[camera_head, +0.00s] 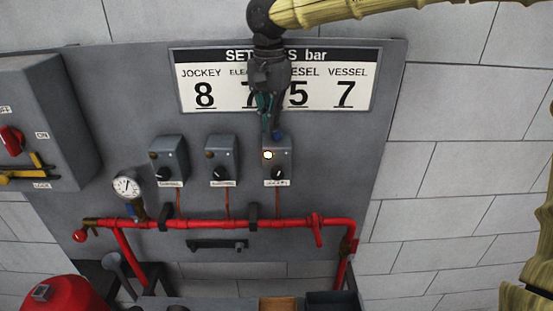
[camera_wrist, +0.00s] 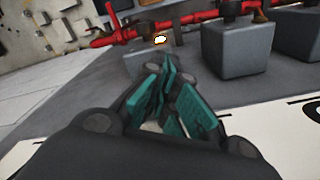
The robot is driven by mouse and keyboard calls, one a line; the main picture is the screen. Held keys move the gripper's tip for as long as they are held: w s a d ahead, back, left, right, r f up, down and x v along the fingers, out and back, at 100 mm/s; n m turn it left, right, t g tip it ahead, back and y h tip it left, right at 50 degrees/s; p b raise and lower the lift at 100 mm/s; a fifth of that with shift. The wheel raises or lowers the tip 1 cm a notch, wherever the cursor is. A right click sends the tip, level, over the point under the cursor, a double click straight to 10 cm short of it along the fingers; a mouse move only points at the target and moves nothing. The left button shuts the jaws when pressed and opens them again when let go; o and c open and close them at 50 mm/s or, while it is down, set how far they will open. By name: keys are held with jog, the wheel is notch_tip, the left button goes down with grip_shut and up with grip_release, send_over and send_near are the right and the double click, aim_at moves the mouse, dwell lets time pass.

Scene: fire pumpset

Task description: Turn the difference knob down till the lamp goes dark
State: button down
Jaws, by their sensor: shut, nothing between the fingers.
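Three grey switch boxes hang in a row on the panel. The right box (camera_head: 286,150) has a glowing white lamp (camera_head: 267,155) and a black knob (camera_head: 278,172) with a small white label, too small to read surely. My gripper (camera_head: 269,128) is shut and empty, pointing down in front of the top of this box, above the lamp and knob. In the wrist view, its teal fingers (camera_wrist: 165,95) are close together and point towards the lit lamp (camera_wrist: 160,40). The knob cannot be made out there. I cannot tell whether the fingers touch the box.
The left box (camera_head: 168,151) and middle box (camera_head: 222,150) have dark lamps. A pressure gauge (camera_head: 126,185) and a red pipe (camera_head: 200,224) lie lower. A settings sign (camera_head: 350,85) is behind my arm. A larger grey cabinet (camera_head: 60,120) stands left.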

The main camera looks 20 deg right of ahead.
aim_at(273, 147)
jog(key=shift+s+f, duration=0.35)
jog(key=shift+f, duration=0.25)
jog(key=shift+s+f, duration=0.15)
jog(key=shift+f, duration=0.65)
jog(key=shift+s+d+f, duration=0.1)
jog(key=shift+s+d, duration=0.1)
jog(key=shift+d, duration=0.05)
dwell(0.7)
jog(key=shift+s+a, duration=0.15)
dwell(0.3)
jog(key=shift+s+a+r, duration=0.1)
jog(key=shift+r, duration=0.4)
jog(key=r, duration=0.5)
jog(key=shift+w+r, duration=0.25)
jog(key=shift+r, duration=0.15)
